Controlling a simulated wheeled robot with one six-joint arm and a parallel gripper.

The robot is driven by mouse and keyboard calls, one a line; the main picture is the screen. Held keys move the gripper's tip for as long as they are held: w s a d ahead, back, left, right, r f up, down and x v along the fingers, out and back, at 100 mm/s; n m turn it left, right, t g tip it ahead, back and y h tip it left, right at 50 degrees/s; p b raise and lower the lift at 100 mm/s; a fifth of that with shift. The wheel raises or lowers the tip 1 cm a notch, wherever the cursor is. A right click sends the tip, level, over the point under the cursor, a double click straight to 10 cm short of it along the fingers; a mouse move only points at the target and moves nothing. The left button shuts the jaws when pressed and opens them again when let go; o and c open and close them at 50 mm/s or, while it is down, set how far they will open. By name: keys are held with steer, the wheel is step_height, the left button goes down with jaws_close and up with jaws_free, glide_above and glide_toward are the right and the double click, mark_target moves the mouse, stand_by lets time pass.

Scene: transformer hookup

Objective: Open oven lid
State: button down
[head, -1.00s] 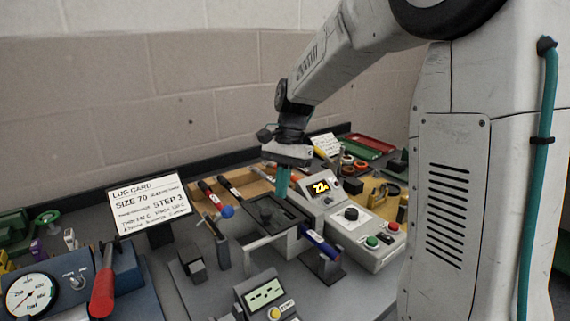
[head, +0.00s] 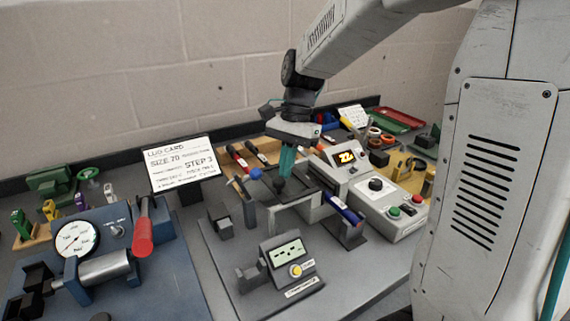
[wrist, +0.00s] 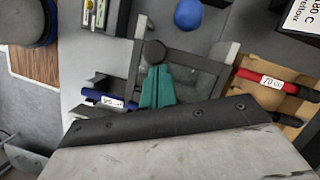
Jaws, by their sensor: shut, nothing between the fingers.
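The oven (head: 345,158) is a light grey unit with a lit yellow display, right of my gripper in the head view. Its lid (wrist: 203,78) shows in the wrist view as a dark framed panel that appears to lie flat. A round black knob (wrist: 154,52) stands at the lid's edge; it also shows in the head view (head: 279,185). My gripper (head: 286,174) has teal fingers, closed together with nothing between them. In the wrist view the fingertips (wrist: 156,69) sit right beside the knob, over the lid. I cannot tell whether they touch it. The fingers hide part of the lid.
A blue-handled tool (head: 346,209) lies in a stand in front of the oven. A red-handled tool (wrist: 273,82) lies beyond the lid. A blue ball (wrist: 188,15) is near the knob. A meter box (head: 285,262) and a blue gauge press (head: 105,255) stand in front.

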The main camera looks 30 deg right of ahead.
mark_target(293, 177)
steer(key=shift+a, duration=0.5)
steer(key=d, duration=0.1)
steer(key=w+d+r, duration=0.1)
steer(key=w+d, duration=0.1)
steer(key=d, duration=0.1)
steer(key=shift+w+r, duration=0.15)
steer(key=shift+r, duration=0.1)
steer(key=v, duration=0.9)
steer(key=s+a+f+n+t+h, duration=0.1)
steer(key=s+a+f+n, duration=0.2)
steer(key=s, duration=1)
steer(key=s+a+f+n+t+h, duration=0.2)
steer(key=s+a+f+n, duration=0.1)
steer(key=s+n, duration=0.6)
steer(key=s, duration=0.4)
steer(key=shift+f, duration=0.15)
steer(key=shift+s+a, duration=0.1)
steer(key=shift+a, duration=0.05)
